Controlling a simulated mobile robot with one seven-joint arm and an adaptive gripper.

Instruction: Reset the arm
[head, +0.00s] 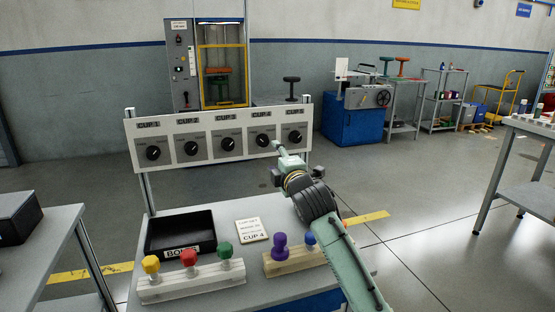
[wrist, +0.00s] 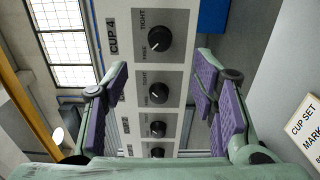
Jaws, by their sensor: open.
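My gripper (head: 280,158) is in front of the right part of a white knob panel (head: 160,176) in the head view, near the two rightmost knobs. In the wrist view, my gripper (wrist: 163,78) is open, its purple-padded fingers wide apart with nothing between them. Beyond them, several black knobs run in a column, the top one, a knob (wrist: 159,38), labelled CUP 4 with TIGHT and FREE marks. The fingers look apart from the panel. My arm reaches up from the lower right in the head view and hides a little of the bench.
Open floor (head: 425,235) lies to the right, before another table (head: 525,190).

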